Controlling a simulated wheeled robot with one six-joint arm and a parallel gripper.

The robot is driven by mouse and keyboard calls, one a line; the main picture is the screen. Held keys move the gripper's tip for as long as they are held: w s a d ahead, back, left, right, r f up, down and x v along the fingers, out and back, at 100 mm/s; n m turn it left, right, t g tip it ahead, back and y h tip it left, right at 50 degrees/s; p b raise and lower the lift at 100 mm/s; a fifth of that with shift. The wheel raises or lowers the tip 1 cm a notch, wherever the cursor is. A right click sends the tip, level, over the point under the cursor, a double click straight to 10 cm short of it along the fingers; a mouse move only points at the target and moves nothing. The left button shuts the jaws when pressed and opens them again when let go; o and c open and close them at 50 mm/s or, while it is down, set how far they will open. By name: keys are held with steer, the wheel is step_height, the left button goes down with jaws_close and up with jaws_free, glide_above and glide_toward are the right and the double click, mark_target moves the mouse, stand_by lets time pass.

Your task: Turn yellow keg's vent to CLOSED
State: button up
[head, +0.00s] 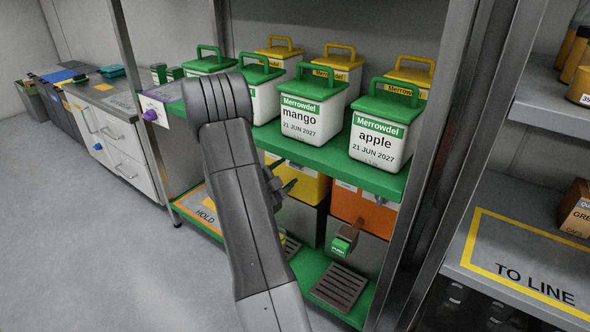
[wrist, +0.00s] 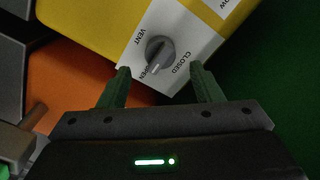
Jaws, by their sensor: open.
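The yellow keg (head: 311,186) sits on the lower level of the rack, partly hidden behind my arm. In the wrist view the keg (wrist: 90,22) fills the top, with a grey round vent knob (wrist: 160,50) on a white plate marked VENT, OPEN and CLOSED. The knob's ridge appears to point toward OPEN, away from CLOSED. My gripper (wrist: 160,70) is open and empty, its two green fingers just short of the knob, one to each side. In the head view my gripper (head: 284,177) is in front of the keg, mostly hidden by my arm.
An orange keg (head: 365,207) with a green-ended tap (head: 344,241) stands right of the yellow one. Several white tubs with green or yellow lids fill the green shelf (head: 320,151) above. A steel post (head: 417,170) stands at right. The floor at left is clear.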

mark_target(294, 166)
steer(key=shift+b+x, duration=0.5)
steer(key=shift+x, duration=2.25)
steer(key=c, duration=1)
